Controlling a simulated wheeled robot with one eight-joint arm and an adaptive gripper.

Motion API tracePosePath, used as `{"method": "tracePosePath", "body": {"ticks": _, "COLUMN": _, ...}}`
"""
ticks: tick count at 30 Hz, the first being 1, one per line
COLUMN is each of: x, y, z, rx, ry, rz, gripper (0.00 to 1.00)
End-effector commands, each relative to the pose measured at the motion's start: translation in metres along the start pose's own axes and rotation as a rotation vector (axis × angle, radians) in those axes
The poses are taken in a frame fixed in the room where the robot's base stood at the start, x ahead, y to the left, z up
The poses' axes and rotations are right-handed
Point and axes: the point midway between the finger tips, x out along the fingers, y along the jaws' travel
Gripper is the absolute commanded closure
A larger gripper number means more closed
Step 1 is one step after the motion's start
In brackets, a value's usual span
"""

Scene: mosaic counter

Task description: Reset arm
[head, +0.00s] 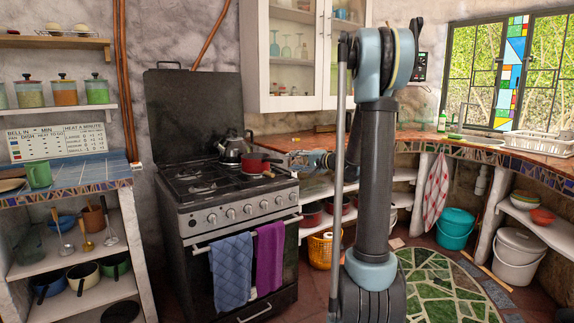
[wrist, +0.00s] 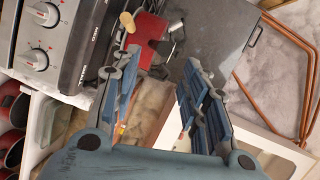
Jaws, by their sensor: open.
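My gripper (wrist: 162,78) is open in the wrist view, its two blue fingers spread apart with nothing held between them. In the head view my gripper (head: 290,154) reaches left from my arm, near the right edge of the stove top. A red pot (head: 255,163) stands on the stove just left of it. The red pot (wrist: 146,32) shows beyond the fingertips in the wrist view; whether a finger touches it I cannot tell. My arm's upright column and upper joint hide part of the counter and cabinet in the head view.
The black stove (head: 200,184) has a kettle (head: 232,148) behind the pot, and blue (head: 231,268) and purple (head: 270,255) towels in front. A wall cabinet (head: 297,106) hangs above the mosaic counter (head: 440,137). A dish rack (head: 533,146) stands at right.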

Motion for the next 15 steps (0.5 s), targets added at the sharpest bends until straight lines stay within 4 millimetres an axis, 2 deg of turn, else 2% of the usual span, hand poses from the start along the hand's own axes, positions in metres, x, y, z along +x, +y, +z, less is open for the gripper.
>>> {"method": "tracePosePath", "body": {"ticks": 5, "x": -0.010, "y": 0.000, "z": 0.002, "rx": -0.003, "ry": -0.003, "rz": 0.005, "gripper": 0.59}}
{"method": "tracePosePath", "body": {"ticks": 8, "x": -0.015, "y": 0.000, "z": 0.013, "rx": -0.019, "ry": -0.016, "rz": 0.031, "gripper": 0.59}}
{"method": "tracePosePath", "body": {"ticks": 15, "x": -0.043, "y": 0.009, "z": 0.070, "rx": -0.107, "ry": -0.089, "rz": 0.180, "gripper": 0.59}}
